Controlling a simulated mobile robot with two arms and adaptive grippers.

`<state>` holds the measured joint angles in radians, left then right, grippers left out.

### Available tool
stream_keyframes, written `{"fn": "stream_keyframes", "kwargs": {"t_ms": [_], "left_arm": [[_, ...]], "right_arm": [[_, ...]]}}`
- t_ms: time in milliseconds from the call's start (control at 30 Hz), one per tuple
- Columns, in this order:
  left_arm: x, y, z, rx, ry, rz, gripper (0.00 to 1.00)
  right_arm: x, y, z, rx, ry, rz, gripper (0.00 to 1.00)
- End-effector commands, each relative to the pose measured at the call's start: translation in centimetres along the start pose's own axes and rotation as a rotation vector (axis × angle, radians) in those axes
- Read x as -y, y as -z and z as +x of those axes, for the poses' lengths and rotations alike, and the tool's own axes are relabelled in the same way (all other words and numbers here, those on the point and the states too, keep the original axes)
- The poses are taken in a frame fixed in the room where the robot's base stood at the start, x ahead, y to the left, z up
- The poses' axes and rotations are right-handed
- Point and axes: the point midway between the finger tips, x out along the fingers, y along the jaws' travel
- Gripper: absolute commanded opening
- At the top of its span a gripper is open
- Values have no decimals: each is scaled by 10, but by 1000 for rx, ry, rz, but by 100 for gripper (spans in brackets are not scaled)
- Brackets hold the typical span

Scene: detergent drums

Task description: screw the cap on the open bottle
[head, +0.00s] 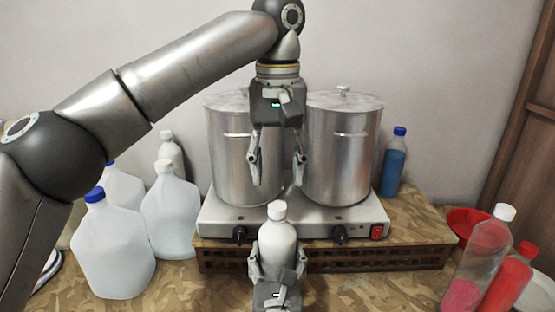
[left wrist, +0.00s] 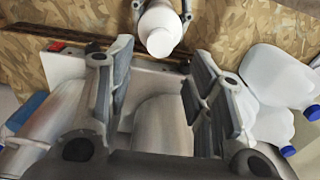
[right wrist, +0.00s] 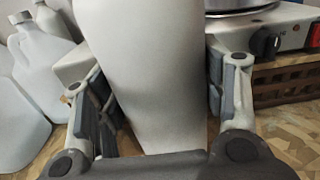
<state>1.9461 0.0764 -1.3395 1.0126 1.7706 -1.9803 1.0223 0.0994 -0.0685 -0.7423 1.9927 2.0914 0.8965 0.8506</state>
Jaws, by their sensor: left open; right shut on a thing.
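A white bottle (head: 277,237) stands upright in front of the hotplate, with a white cap (head: 277,210) sitting on its neck. I cannot tell how tight the cap is. My right gripper (head: 277,262) is shut around the bottle's body from the front. The right wrist view shows the bottle (right wrist: 145,70) between its fingers. My left gripper (head: 277,178) points down, open and empty, above the bottle and apart from the cap. In the left wrist view the cap (left wrist: 160,40) shows beyond the open fingers.
Two steel pots (head: 245,155) stand on the hotplate (head: 290,222) behind the grippers. White jugs (head: 112,245) stand at the left. A blue bottle (head: 394,165) is at the back right. A clear bottle (head: 482,255) and a red bottle (head: 508,280) stand at the right.

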Motion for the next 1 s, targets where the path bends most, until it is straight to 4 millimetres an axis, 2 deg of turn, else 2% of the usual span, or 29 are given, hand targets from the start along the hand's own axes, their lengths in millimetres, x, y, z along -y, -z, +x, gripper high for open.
{"fn": "stream_keyframes", "kwargs": {"t_ms": [300,500,867,1000], "left_arm": [[1,0,49,2,0,-1,48],[1,0,68,2,0,-1,48],[0,0,72,1,-2,-1,48],[0,0,72,1,-2,-1,30]], "right_arm": [[0,1,0,-2,1,0,0],[0,1,0,-1,1,0,0],[0,1,0,-1,1,0,0],[0,1,0,-1,1,0,0]]}}
